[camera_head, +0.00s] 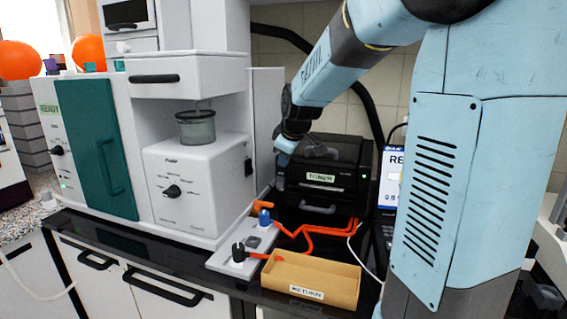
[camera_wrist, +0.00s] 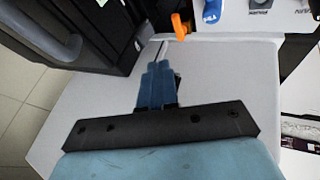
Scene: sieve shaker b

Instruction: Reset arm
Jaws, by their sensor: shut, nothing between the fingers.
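My arm comes down from the upper right in the head view. My gripper (camera_head: 284,155) is at its end, in front of the upper left of a black box labelled TONER (camera_head: 325,178). In the wrist view the blue fingers of my gripper (camera_wrist: 157,68) are together with nothing held between them. They are over a pale grey surface (camera_wrist: 85,125). A thin light rod or edge shows just beyond the fingertips; I cannot tell what it is.
A white machine (camera_head: 195,185) with a glass cup (camera_head: 197,127) stands left. The blue knob (camera_wrist: 211,12) shows in the wrist view.

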